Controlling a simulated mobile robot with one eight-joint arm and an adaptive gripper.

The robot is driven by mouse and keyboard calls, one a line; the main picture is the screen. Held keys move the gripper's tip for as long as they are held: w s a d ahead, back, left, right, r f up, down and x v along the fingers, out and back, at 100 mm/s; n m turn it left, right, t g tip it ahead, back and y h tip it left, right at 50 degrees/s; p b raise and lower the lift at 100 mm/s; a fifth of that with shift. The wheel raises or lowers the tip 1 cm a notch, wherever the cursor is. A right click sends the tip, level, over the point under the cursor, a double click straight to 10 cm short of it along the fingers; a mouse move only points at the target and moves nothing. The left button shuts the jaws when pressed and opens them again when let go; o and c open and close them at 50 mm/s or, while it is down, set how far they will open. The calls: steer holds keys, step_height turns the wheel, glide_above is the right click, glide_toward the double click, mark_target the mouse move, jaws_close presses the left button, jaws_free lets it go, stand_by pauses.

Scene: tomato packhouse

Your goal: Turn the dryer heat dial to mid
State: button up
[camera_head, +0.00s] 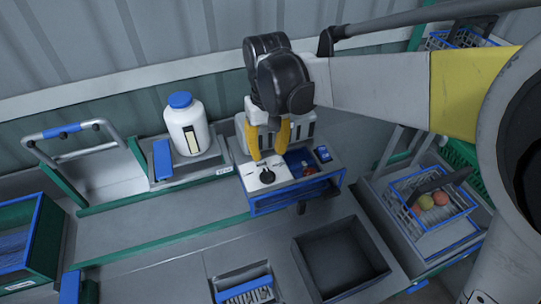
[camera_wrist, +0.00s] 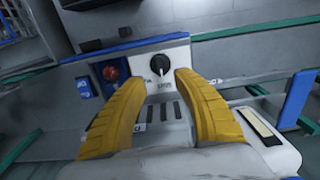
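The dial (camera_head: 267,176) is a black knob on the white top panel of the blue-edged dryer unit (camera_head: 262,205). In the wrist view the dial (camera_wrist: 160,65) stands just beyond and between my fingertips, with small printed marks around it that are too small to read surely. My gripper (camera_head: 267,154) has two yellow fingers, spread apart and pointing down toward the panel. In the wrist view my gripper (camera_wrist: 158,76) is open and empty, with a gap between its fingertips and the dial. The exact setting of the dial cannot be told.
A red button (camera_wrist: 111,73) sits beside the dial, with a small blue-framed device (camera_head: 323,153) close by. A white bottle with a blue cap (camera_head: 187,125) stands to the left. An empty dark bin (camera_head: 340,258) lies in front; a wire basket (camera_head: 432,200) with tomatoes stands right.

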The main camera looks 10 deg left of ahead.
steer(key=shift+r, duration=1.45)
steer(key=s+d+m+t+y+b, duration=0.1)
steer(key=s+d+m+t+b, duration=0.25)
steer(key=d, duration=1.25)
steer(key=s+d+f+m+t+b, duration=0.1)
steer(key=s+d+f+t+b, duration=0.1)
steer(key=s+d, duration=0.2)
steer(key=s+d+f+m+t+h+b, duration=0.1)
steer(key=s+d+f+b, duration=0.1)
steer(key=d, duration=0.7)
steer(key=shift+s+d+f+m+t, duration=0.15)
steer(key=shift+s+f+m+t, duration=0.2)
steer(key=shift+s+f, duration=0.55)
